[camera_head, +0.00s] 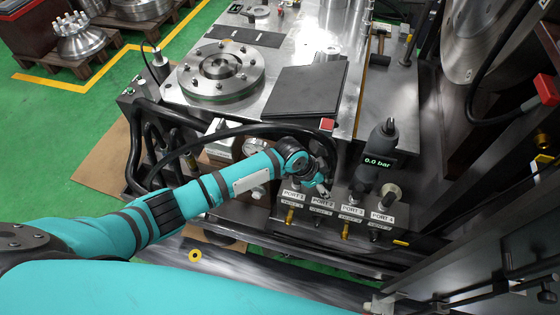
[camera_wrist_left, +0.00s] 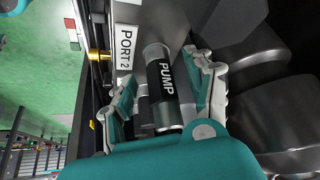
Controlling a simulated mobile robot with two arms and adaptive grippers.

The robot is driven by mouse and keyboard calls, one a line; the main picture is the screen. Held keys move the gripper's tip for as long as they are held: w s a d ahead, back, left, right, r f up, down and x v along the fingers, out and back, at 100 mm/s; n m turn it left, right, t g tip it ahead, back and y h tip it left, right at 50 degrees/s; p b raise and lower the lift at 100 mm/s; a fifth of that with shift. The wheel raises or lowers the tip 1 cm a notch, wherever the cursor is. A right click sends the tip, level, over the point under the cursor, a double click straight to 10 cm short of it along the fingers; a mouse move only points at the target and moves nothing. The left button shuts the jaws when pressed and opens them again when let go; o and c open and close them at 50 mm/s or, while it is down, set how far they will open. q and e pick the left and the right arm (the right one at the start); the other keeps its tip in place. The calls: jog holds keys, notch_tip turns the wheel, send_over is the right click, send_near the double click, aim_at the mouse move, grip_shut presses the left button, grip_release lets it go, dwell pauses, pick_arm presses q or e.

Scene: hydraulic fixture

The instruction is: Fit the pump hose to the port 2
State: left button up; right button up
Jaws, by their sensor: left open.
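The pump hose end, a black sleeve marked PUMP (camera_wrist_left: 166,78) with bare metal at both ends, stands between my left gripper's fingers in the left wrist view. It is in line with the metal block beside the PORT 2 label (camera_wrist_left: 125,46); I cannot tell how deep it is seated. My left gripper (camera_wrist_left: 165,82) is open, with a finger on each side and gaps to the sleeve. In the head view, my left gripper (camera_head: 322,186) is over the port block at the PORT 2 label (camera_head: 322,202) and hides the hose end. My right gripper is out of view.
A gauge reading 0.0 bar (camera_head: 378,161) stands close right of my gripper, beside a metal fitting (camera_head: 391,193) at PORT 4. A black hose (camera_head: 235,131) arcs behind my left arm. The steel fixture table (camera_head: 345,112) with a round flange (camera_head: 221,69) is behind.

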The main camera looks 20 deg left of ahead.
pick_arm(q)
notch_tip(320, 180, up, 8)
jog(key=p, duration=0.5)
jog(key=shift+f+b, duration=0.3)
jog(key=shift+b, duration=0.3)
jog(key=s+a+r+n+t+y+p, duration=0.1)
jog(key=s+a+r+n+y, duration=0.1)
jog(key=s+a+r+n, duration=0.3)
jog(key=s+a+r+n+t+y+p, duration=0.2)
jog(key=s+a+r+n, duration=0.4)
jog(key=a+r, duration=0.4)
jog(key=a+n+y, duration=0.1)
jog(key=a, duration=0.2)
jog(key=shift+p, duration=0.3)
jog(key=shift+f, duration=0.1)
